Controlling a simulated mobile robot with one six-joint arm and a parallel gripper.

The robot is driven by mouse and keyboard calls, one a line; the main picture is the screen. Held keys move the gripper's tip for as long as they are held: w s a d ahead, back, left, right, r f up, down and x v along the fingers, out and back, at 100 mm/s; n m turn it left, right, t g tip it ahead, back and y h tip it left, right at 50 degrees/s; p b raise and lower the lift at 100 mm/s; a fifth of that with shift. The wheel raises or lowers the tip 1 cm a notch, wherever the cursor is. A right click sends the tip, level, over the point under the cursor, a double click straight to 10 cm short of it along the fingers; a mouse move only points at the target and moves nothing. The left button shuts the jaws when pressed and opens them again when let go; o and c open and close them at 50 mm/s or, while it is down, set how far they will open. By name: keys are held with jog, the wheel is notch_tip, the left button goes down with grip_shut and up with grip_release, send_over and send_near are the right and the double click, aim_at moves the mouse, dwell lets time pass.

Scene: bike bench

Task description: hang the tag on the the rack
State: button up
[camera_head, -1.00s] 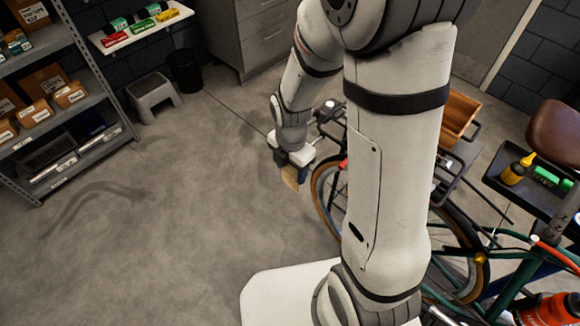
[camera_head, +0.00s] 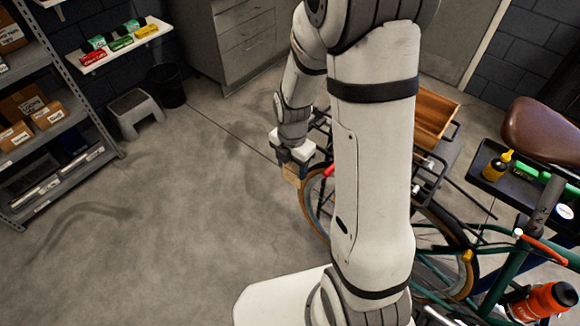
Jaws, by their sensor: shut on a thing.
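A small tan tag (camera_head: 292,174) hangs below my gripper (camera_head: 294,163), which is shut on it. The tag is in the air, just left of the bike's tan-walled wheel (camera_head: 311,200) in the picture. A black rack (camera_head: 428,171) is on the bike, right of my arm, with a wooden crate (camera_head: 436,112) by it. My arm hides part of the bike and rack. The tag and rack are apart. The gripper's fingertips are too small to see clearly.
A metal shelf (camera_head: 98,112) with boxes stands at left, near a grey step stool (camera_head: 136,108) and a black bin (camera_head: 167,86). A black tool tray (camera_head: 512,184) and brown saddle (camera_head: 541,130) are at right. The floor at left is clear.

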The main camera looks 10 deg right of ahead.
jog(key=shift+w+d+f+b, duration=0.25)
jog(key=shift+w+d, duration=0.15)
jog(key=shift+d, duration=0.1)
jog(key=shift+w+d+f+b, duration=0.2)
jog(key=shift+w+d, duration=0.15)
jog(key=shift+d, duration=0.15)
jog(key=o, duration=1)
jog(key=shift+o, duration=0.2)
